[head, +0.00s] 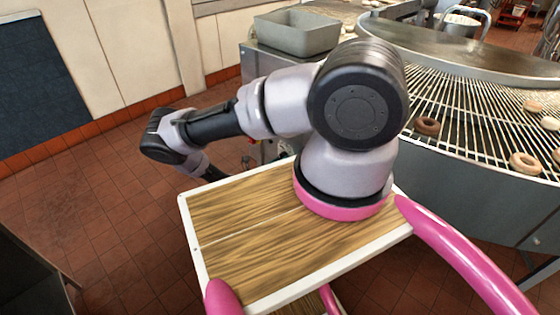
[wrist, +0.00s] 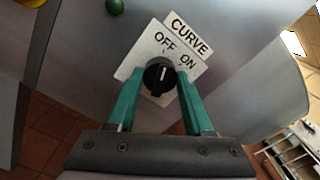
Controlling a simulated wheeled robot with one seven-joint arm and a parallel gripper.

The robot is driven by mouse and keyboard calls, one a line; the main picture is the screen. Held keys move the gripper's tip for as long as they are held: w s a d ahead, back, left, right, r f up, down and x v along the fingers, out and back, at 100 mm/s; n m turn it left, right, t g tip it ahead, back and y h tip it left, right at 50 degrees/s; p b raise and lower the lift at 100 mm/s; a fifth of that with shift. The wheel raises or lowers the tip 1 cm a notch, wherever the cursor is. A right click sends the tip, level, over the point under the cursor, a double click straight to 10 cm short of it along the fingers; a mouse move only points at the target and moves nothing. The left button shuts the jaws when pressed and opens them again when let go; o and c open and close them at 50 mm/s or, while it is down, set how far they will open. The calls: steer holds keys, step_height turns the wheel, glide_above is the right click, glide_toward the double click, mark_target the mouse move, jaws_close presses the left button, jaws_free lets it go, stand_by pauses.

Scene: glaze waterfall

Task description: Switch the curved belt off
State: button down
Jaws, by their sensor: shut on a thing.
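In the wrist view, a round black knob (wrist: 152,82) with a white mark sits on a white plate (wrist: 136,57) lettered OFF and ON. A CURVE label (wrist: 188,34) is above those words. The plate appears tilted in the picture. The knob's white mark runs nearly straight up, towards the word OFF. My gripper (wrist: 158,78) has its two teal fingers on either side of the knob, shut on it. In the head view, the curved wire belt (head: 460,115) is at the right, and the knob and my fingertips cannot be made out.
A green button (wrist: 115,6) and part of a yellow one (wrist: 33,3) are near the knob's panel. Brown rings (head: 427,126) lie on the belt. A grey tub (head: 305,33) stands behind my arm. The tiled floor (head: 95,190) at left is clear.

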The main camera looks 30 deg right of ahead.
steer(key=shift+n, duration=0.6)
steer(key=shift+c, duration=1.5)
jaws_free()
steer(key=shift+a, duration=0.1)
steer(key=v, duration=1)
steer(key=shift+a, duration=0.35)
steer(key=shift+s, duration=0.1)
